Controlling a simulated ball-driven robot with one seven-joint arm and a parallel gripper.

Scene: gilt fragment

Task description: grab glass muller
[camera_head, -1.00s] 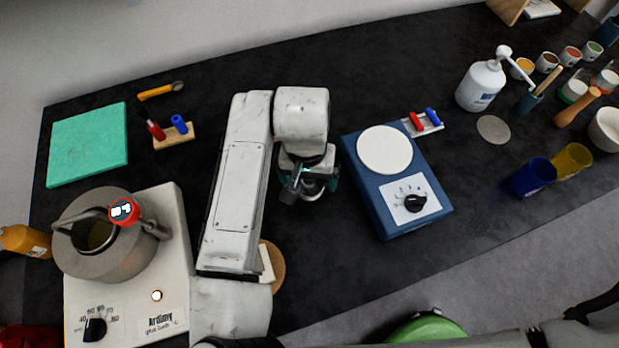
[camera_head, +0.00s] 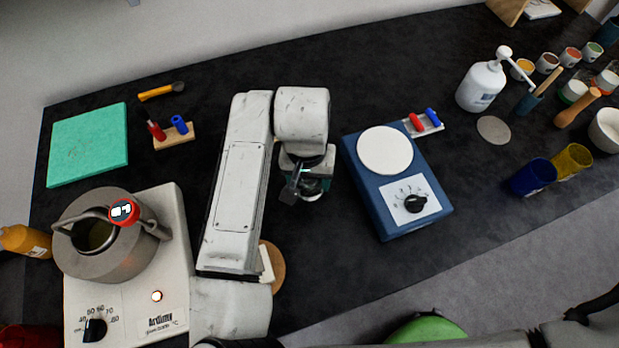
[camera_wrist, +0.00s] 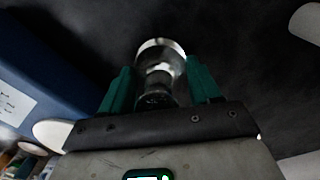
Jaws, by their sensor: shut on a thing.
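The glass muller (camera_wrist: 160,62) is a clear, shiny piece with a broad round end and a narrower neck, seen between the green fingers in the wrist view. My gripper (camera_wrist: 160,88) is shut on its neck. In the head view my gripper (camera_head: 310,180) is over the dark worktop, left of the blue hotplate, and the muller's glassy round end (camera_head: 311,194) shows just below it. Most of the muller is hidden there by my wrist. I cannot tell whether it touches the worktop.
A blue hotplate (camera_head: 425,222) with a white disc stands close on the right. A grey pot (camera_head: 120,258) sits on a white heater at the left. A wooden rack (camera_head: 174,138) with red and blue pieces lies behind left. Bare worktop (camera_head: 335,270) is in front.

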